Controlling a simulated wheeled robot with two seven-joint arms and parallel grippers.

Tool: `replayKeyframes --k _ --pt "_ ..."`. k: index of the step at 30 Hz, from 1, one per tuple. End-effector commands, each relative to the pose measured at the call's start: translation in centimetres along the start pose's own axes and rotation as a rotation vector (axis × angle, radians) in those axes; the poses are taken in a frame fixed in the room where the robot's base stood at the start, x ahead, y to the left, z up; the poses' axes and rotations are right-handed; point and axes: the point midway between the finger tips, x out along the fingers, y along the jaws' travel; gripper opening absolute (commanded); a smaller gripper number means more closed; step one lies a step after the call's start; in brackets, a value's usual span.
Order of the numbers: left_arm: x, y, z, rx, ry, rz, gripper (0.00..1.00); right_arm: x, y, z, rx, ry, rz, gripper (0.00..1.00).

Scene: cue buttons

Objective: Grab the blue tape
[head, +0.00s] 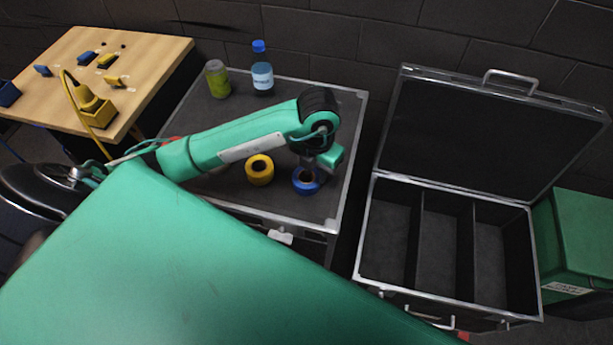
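The blue tape (304,188) is a roll lying on the dark top of the silver-edged cart (285,205), near its front right. My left arm reaches in from the left across the cart and bends down at its wrist. My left gripper (311,168) is low, right over the back right of the blue tape and partly covering it. Its fingers are too small and hidden to tell whether they are open, shut or touching the roll. My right gripper is not in view.
A yellow tape roll (259,170) lies just left of the blue tape. A green jar (217,79) and a blue-capped bottle (262,75) stand at the cart's back. An open case (418,235) with three empty compartments is right. A wooden table (150,62) is at the back left.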

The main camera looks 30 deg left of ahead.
Motion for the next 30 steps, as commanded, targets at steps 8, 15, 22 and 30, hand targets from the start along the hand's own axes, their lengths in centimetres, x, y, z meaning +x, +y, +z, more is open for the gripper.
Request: replayKeyframes --k 8,15,22,30 --pt "3.1 -0.1 -0.5 -0.002 0.006 0.0 0.27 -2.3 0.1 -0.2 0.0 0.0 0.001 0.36" --pt "5.0 -0.1 -0.4 -0.001 0.001 -0.001 0.27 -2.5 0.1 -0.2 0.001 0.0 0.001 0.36" --pt "5.0 -0.1 -0.4 0.0 0.001 -0.001 0.14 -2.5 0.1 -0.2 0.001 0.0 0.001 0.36" --pt "5.0 -0.1 -0.4 0.0 0.0 0.0 0.0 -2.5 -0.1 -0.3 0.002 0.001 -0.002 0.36"
